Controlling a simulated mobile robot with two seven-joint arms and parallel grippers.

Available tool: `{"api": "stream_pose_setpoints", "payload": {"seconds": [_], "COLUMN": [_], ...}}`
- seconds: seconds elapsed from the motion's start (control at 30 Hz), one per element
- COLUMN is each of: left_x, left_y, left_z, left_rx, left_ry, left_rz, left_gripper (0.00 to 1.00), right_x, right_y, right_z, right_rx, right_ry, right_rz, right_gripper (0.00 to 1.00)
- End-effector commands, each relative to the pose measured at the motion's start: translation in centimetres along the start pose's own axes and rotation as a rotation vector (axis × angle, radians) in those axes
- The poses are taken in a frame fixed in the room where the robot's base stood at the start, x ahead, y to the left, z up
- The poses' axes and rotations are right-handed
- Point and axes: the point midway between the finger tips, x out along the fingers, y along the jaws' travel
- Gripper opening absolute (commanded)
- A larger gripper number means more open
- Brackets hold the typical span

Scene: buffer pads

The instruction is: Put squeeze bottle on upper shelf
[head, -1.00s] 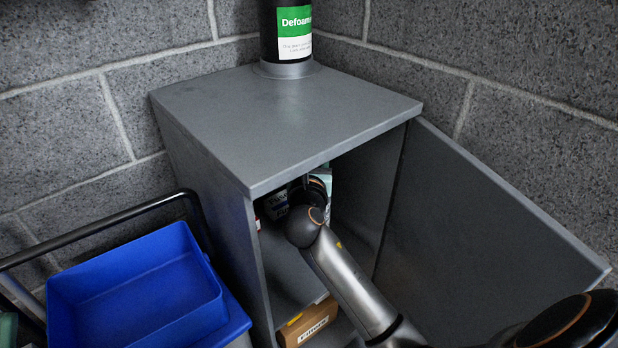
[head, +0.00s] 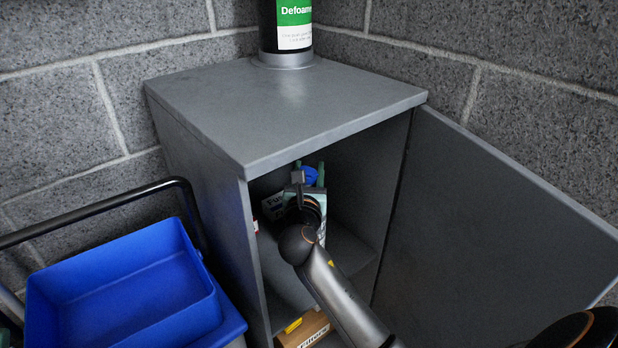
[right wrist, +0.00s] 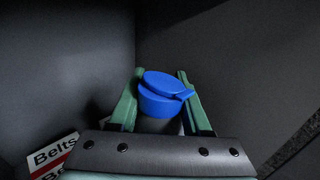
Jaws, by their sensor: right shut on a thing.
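The squeeze bottle shows as a blue cap (right wrist: 163,95) between the two green fingers of my right gripper (right wrist: 160,93) in the right wrist view. The fingers are shut on it. In the head view the blue cap (head: 311,175) and the right gripper (head: 309,180) are inside the open grey cabinet, above its upper shelf (head: 350,252). The bottle's lower body is hidden, so I cannot tell whether it touches the shelf. My left gripper is not in view.
A white box with a "Belts" label (right wrist: 53,153) stands beside the gripper. A cardboard box (head: 305,330) sits lower in the cabinet. The cabinet door (head: 490,220) hangs open on the right. A blue tray (head: 125,295) is at left; a Defoamer container (head: 287,30) stands on top.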

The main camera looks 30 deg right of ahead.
Motion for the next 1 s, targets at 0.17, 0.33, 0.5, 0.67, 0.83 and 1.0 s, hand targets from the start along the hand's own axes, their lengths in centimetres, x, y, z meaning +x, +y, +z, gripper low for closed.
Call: {"api": "stream_pose_setpoints", "payload": {"seconds": [0.17, 0.33, 0.5, 0.67, 0.83, 1.0], "left_x": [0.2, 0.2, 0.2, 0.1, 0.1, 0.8], "left_y": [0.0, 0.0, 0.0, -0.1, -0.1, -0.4], "left_z": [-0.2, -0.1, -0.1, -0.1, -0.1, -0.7], "left_rx": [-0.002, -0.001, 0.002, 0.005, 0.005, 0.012], "left_ry": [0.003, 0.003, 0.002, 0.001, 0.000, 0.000], "left_rz": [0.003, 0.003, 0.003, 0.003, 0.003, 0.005], "left_gripper": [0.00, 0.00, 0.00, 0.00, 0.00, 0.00], "right_x": [0.0, 0.0, 0.0, 0.0, 0.0, -1.5], "right_y": [0.0, 0.0, 0.0, 0.0, 0.0, 0.0], "right_z": [0.4, -0.1, -0.1, -0.1, 0.0, 0.3], "right_rx": [0.001, -0.002, -0.001, -0.001, -0.001, -0.003], "right_ry": [-0.005, 0.001, 0.001, 0.001, 0.000, 0.003], "right_rz": [0.000, 0.000, 0.000, 0.000, -0.001, 0.001], "right_gripper": [0.00, 0.51, 0.71, 0.78, 0.78, 0.78]}}
